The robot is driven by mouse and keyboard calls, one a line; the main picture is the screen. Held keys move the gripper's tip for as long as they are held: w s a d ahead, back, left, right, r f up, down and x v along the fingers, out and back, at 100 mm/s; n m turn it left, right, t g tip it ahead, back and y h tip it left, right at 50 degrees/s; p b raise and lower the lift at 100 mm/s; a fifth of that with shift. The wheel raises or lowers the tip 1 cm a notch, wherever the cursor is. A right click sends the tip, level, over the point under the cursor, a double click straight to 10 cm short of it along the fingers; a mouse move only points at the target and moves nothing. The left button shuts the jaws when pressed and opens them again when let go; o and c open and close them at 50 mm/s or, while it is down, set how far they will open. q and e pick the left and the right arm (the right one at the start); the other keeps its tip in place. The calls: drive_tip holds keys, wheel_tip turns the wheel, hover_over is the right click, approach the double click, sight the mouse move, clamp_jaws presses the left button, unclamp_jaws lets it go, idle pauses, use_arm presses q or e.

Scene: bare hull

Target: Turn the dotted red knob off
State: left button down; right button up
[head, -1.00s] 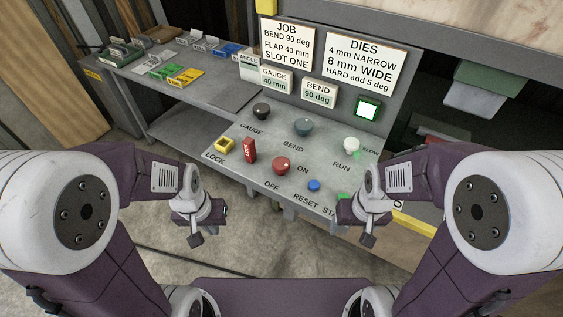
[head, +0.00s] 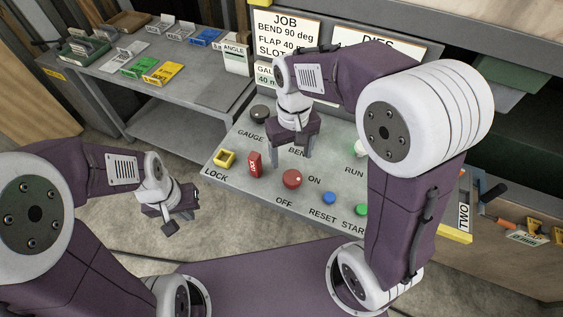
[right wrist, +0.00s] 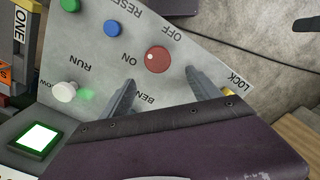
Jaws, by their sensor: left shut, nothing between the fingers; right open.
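The red knob (head: 292,179) sits on the sloping grey panel (head: 232,181), between the words ON and OFF. A small pale dot seems to show on its ON side. It also shows whole in the right wrist view (right wrist: 158,60), just beyond the fingertips. My right gripper (head: 290,154) is over the panel, behind the red knob near the word BEND. Its fingers (right wrist: 160,76) are spread and empty, one to each side of the knob's line, apart from it. My left gripper (head: 170,222) is shut and empty, left of the panel over the floor.
A red key block (head: 255,163) and yellow lock (head: 225,159) stand left of the knob. Blue (head: 329,198) and green (head: 361,210) buttons are to its right. A black knob (head: 260,113) is behind. My right arm hides the BEND knob and part of the signs.

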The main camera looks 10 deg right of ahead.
sight(292, 177)
drive_tip(key=shift+s+d+f, duration=0.25)
drive_tip(key=shift+s+d, duration=0.05)
drive_tip(key=shift+s, duration=0.25)
drive_tip(key=shift+s+d+f, duration=0.25)
drive_tip(key=shift+s+d, duration=0.05)
drive_tip(key=shift+s, duration=0.2)
drive_tip(key=f, duration=0.2)
drive_tip(key=w+f, duration=0.1)
drive_tip(key=f, duration=0.1)
drive_tip(key=a+f, duration=0.1)
drive_tip(key=f, duration=0.2)
drive_tip(key=shift+w, duration=0.3)
drive_tip(key=shift+s+d+f, duration=0.1)
drive_tip(key=shift+f, duration=0.25)
drive_tip(key=shift+s+d+f, duration=0.1)
drive_tip(key=shift+s+d, duration=0.05)
drive_tip(key=shift+s, duration=0.15)
drive_tip(key=shift+w, duration=0.1)
drive_tip(key=shift+c, duration=1)
drive_tip(key=shift+w, duration=0.1)
drive_tip(key=c, duration=1.2)
use_arm(q)
drive_tip(key=shift+s+d+r, duration=0.2)
drive_tip(key=shift+s+r, duration=0.1)
drive_tip(key=shift+s, duration=0.1)
use_arm(e)
drive_tip(key=shift+o, duration=0.2)
